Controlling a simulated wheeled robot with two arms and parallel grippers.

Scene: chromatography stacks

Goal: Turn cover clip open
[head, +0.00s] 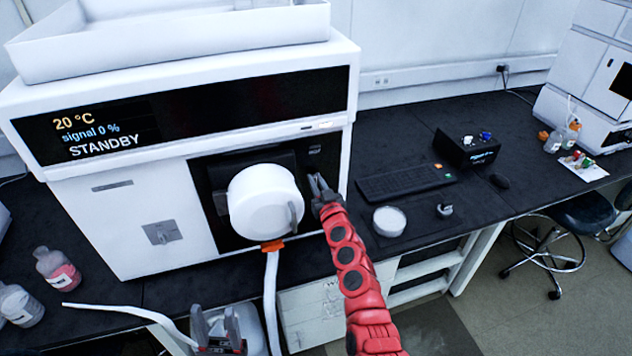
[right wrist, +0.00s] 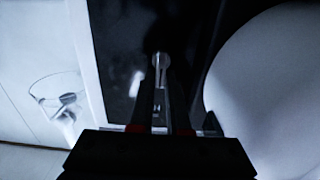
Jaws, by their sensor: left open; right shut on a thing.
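A white round cover (head: 262,203) stands out from the black front panel of a white instrument (head: 150,215). My right gripper (head: 317,184) is at the panel just right of the cover. In the right wrist view its fingers (right wrist: 162,95) point at the panel and are shut on a small pale piece, which looks like the cover clip (right wrist: 161,62). The fingers hide most of the clip, and its turn angle is hard to tell. The cover also shows at the right of the right wrist view (right wrist: 270,90). My left gripper (head: 217,325) is open and empty, low in front of the bench.
The instrument's display reads STANDBY. A white hose (head: 270,300) hangs below an orange fitting (head: 272,245) under the cover. Bottles (head: 58,270) stand at the left. A keyboard (head: 405,182) and a round white dish (head: 389,221) lie on the bench at the right.

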